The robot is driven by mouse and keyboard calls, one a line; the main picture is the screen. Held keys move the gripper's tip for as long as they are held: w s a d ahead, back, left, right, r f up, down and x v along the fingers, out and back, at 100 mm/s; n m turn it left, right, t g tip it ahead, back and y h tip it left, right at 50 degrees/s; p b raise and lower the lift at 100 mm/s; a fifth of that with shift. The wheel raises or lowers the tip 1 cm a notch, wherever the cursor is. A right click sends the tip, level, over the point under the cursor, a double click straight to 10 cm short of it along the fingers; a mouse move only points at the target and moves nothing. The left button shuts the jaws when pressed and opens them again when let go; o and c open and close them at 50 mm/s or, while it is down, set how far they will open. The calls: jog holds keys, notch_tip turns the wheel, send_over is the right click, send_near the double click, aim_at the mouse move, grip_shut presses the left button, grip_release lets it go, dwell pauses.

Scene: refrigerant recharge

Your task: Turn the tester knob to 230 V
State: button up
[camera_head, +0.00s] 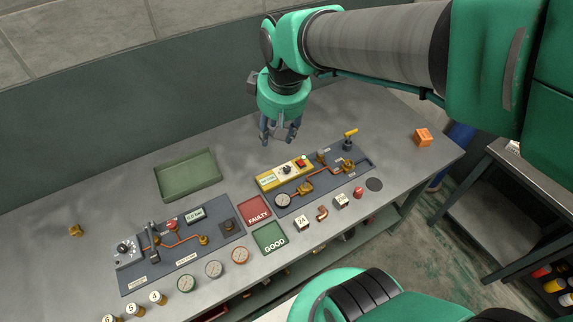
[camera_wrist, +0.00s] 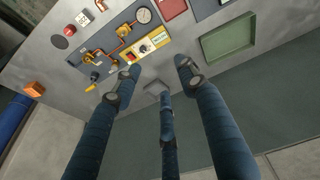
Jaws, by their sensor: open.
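The yellow tester (camera_head: 284,175) sits on the right-hand dark panel (camera_head: 325,180) in the head view, with a dial knob (camera_head: 287,170) and a red part beside it. The knob's setting is too small to read. My gripper (camera_head: 280,138) hangs above the table behind the tester, fingers pointing down. It is open and empty, and its fingers (camera_wrist: 158,78) are spread in the wrist view, apart from the tester.
A green tray (camera_head: 188,190) lies left of the tester. A second panel (camera_head: 135,278) with gauge and copper pipes is at left. Red FAULTY (camera_head: 254,198) and green GOOD (camera_head: 270,251) pads lie between. A yellow-handled valve (camera_head: 350,133) and copper pipes stand near the tester. An orange block (camera_head: 422,137) is far right.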

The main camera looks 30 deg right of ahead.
jog(key=w+d+f+n+g, duration=0.2)
jog(key=w+d+f, duration=0.3)
jog(key=w+f, duration=0.25)
jog(key=n+g+p, duration=0.1)
send_over(287, 168)
notch_tip(287, 168, down, 12)
jog(key=f, duration=0.1)
jog(key=shift+r, duration=0.2)
jog(key=shift+f, duration=0.15)
notch_tip(287, 168, down, 14)
jog(key=shift+r+b, duration=0.25)
jog(key=shift+b, duration=0.7)
grip_shut()
